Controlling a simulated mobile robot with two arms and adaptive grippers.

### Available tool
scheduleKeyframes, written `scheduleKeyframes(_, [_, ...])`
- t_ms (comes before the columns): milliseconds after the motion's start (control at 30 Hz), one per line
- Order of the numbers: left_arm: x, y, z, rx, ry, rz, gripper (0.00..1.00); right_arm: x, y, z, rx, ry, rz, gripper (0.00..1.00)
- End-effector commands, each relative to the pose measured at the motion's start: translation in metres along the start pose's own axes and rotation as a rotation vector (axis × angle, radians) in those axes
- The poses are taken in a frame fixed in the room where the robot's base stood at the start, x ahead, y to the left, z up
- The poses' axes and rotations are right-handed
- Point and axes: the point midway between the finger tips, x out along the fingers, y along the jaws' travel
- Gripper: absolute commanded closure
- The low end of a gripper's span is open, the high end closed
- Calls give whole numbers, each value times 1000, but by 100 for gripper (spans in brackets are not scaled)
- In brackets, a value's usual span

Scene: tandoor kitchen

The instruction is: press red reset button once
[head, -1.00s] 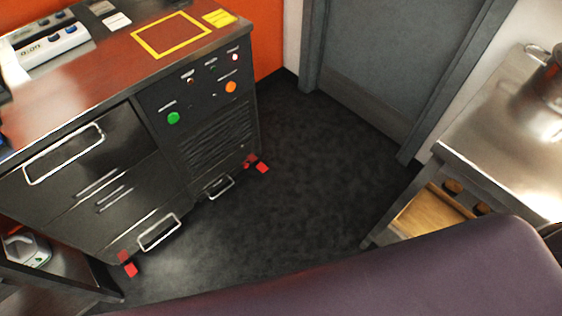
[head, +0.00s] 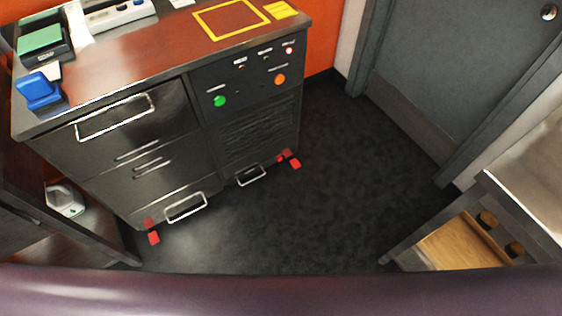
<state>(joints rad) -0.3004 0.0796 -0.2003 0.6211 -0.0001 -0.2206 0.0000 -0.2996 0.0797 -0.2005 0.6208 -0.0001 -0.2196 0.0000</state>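A dark control panel (head: 252,77) is set in the right front of a black cabinet with a wood-look top. It carries a round green button (head: 219,101) at lower left and a round orange button (head: 280,79) at lower right. Above them is a row of small fittings, including a small reddish one (head: 241,65) and another (head: 289,49) at the right. They are too small to tell whether one is the red reset button. Nothing touches the panel. Neither of my grippers is in view.
Open dark floor (head: 330,190) lies in front of the cabinet. Drawer handles (head: 114,118) jut from its front, and red feet (head: 153,238) stick out below. A steel table (head: 530,160) stands at right. A grey door (head: 450,75) is at the back.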

Motion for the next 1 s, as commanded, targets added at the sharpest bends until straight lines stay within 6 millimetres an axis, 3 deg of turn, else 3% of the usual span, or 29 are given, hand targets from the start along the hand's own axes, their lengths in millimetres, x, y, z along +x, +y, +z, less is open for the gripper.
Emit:
scheduleKeyframes(33, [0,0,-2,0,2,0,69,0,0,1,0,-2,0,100])
scheduleKeyframes(333, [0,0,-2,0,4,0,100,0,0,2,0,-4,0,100])
scheduleKeyframes(1000, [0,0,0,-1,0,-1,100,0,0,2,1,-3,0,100])
